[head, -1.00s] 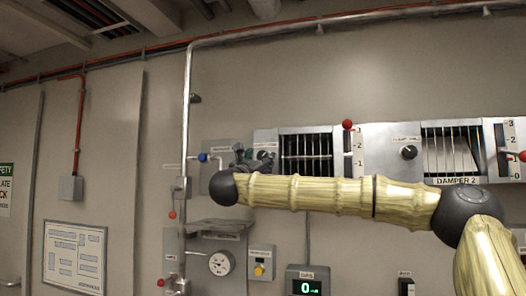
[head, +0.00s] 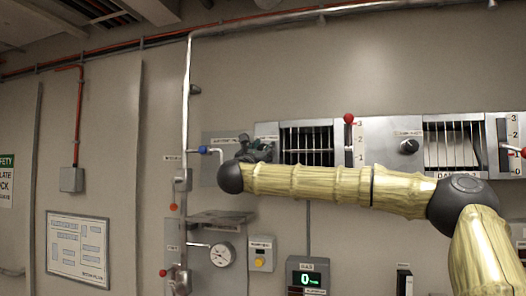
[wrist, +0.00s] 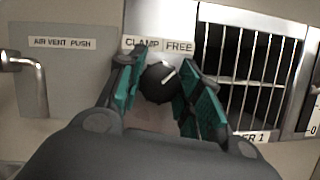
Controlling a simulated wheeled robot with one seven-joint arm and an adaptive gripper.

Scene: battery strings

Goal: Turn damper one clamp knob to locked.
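The pointer slants up to the right, toward FREE. My gripper (wrist: 160,75) has its teal-padded fingers on either side of the knob. A gap shows between the right finger and the knob; the left finger is close to it, and I cannot tell whether it touches. In the head view my gripper (head: 255,150) is at the damper one panel and hides the knob.
The damper one grille (wrist: 240,75) is just right of my gripper. Its red-tipped lever (head: 348,119) stands at the top of its scale. An AIR VENT PUSH plate (wrist: 75,80) with a metal handle (wrist: 25,65) is at the left. A second black knob (head: 409,146) is farther right.

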